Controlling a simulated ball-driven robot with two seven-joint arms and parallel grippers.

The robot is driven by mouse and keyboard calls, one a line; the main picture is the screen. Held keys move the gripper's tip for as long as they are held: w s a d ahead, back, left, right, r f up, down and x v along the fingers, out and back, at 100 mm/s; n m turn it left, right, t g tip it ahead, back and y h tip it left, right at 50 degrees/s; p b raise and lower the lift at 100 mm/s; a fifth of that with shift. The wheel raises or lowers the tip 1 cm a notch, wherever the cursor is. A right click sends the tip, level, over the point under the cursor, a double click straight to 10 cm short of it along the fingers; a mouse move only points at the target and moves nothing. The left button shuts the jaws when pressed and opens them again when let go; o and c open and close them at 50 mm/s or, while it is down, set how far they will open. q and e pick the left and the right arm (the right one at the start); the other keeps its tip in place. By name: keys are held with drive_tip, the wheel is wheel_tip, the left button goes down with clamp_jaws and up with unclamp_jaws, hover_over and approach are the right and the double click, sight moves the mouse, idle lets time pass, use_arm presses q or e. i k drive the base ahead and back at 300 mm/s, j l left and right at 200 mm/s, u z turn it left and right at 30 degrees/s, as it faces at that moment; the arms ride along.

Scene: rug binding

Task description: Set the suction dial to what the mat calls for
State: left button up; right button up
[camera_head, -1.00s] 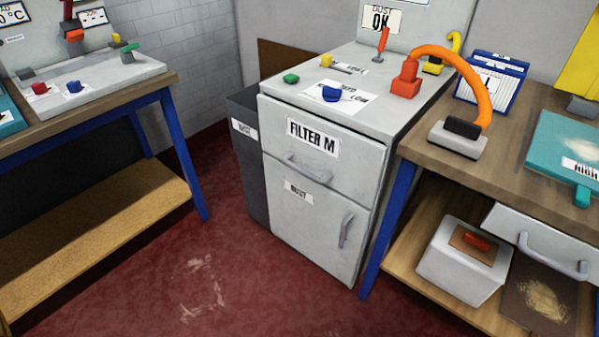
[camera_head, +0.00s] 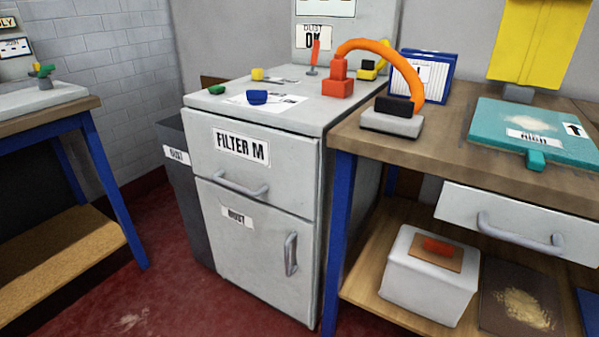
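A blue knob (camera_head: 257,97) sits on a white printed plate (camera_head: 285,101) on top of the grey cabinet; it looks like the suction dial, but its print and pointer are too small to read now. In the earlier view a word like LOW shows at the plate's right. The teal mat (camera_head: 490,118) lies on the wooden bench at the right. Its white label (camera_head: 534,137) seems to read HIGH, and a black arrow is printed near its right edge. A pale dusty patch lies on the mat. Neither of my grippers is in view.
The grey cabinet (camera_head: 255,190) is marked FILTER M. Its top also holds a green knob (camera_head: 217,89), a yellow knob (camera_head: 258,74), a red lever (camera_head: 315,58) and an orange hose (camera_head: 390,55) reaching the bench (camera_head: 440,150). Red floor (camera_head: 150,290) is open at left.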

sight(255, 96)
drive_tip(key=i+l+z, duration=0.15)
drive_tip(key=l, duration=0.3)
drive_tip(key=i+l+z, duration=0.2)
drive_tip(key=i+l, duration=0.15)
drive_tip(key=i+l+z, duration=0.15)
drive_tip(key=i+l, duration=0.15)
drive_tip(key=l, duration=0.15)
drive_tip(key=j+z, duration=0.25)
drive_tip(key=j, duration=0.15)
drive_tip(key=j+z, duration=0.25)
drive_tip(key=j, duration=0.15)
